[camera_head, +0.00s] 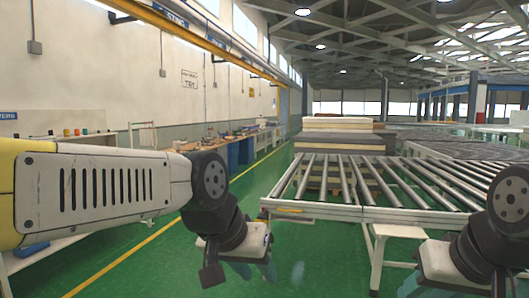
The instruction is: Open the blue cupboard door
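Blue cupboard fronts (246,151) show small and far off, under the long workbench along the left wall. Which panel is the door, and whether it is open, is too small to tell. My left gripper (254,268) hangs low in front of me over the green floor, far from the cupboard, with teal finger parts at its end. Nothing shows clearly between them, and its opening cannot be made out. My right gripper (411,286) is at the bottom right, partly cut off by the frame edge, and its fingers are mostly hidden.
A roller conveyor (330,211) with a white-legged frame stands right of centre. Stacked mattress-like slabs (338,124) lie behind it. A workbench (265,129) with clutter runs along the left wall. Green floor (150,270) with a yellow line is open between bench and conveyor.

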